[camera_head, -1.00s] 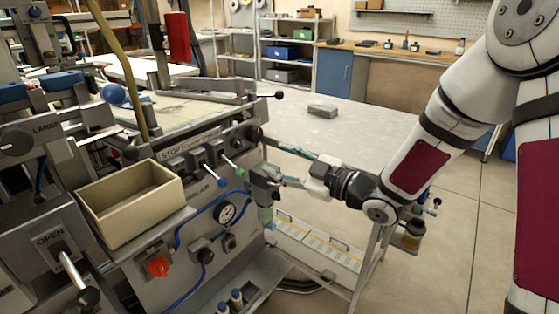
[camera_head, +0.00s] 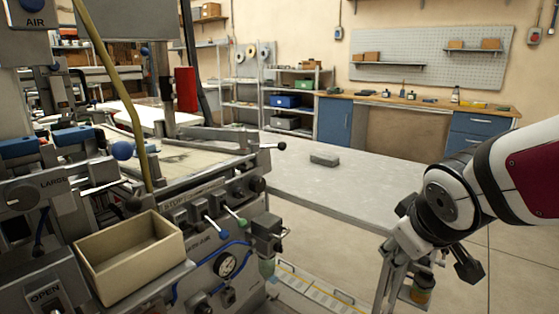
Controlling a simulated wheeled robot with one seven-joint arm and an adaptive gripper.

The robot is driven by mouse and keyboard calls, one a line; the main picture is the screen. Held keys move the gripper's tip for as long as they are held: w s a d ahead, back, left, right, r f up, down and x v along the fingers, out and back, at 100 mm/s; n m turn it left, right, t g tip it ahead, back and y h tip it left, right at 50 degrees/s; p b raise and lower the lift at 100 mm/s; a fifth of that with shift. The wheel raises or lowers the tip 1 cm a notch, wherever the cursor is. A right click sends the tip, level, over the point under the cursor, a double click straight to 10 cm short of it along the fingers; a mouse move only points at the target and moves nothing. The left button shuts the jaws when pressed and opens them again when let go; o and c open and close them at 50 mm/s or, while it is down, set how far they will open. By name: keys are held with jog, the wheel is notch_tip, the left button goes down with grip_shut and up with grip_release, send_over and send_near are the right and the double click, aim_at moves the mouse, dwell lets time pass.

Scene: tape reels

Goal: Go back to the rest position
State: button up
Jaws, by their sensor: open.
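My gripper (camera_head: 424,262) hangs at the lower right, below the dark wrist joint of my white arm. It is open and turned downward, in front of the near right corner of the grey table (camera_head: 300,180). Nothing shows held in it, though its fingertips are small and partly merge with the table leg behind. It is well clear of the machine's control panel (camera_head: 205,262) on the left.
A beige open box (camera_head: 130,268) sits on the machine's front ledge and looks empty. A grey block (camera_head: 324,159) lies on the table. A brownish bottle (camera_head: 422,288) stands low beside my gripper. Open floor lies on the right.

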jog(key=s+a+m+g+y, duration=0.25)
jog(key=s+m+g, duration=0.35)
jog(key=s, duration=2.1)
notch_tip(320, 180, up, 24)
jog(key=t+p, duration=0.2)
jog(key=p, duration=2)
jog(key=shift+w+f+n+t+h, duration=0.2)
jog(key=shift+w+n+t+h, duration=0.15)
jog(key=shift+n+t, duration=0.05)
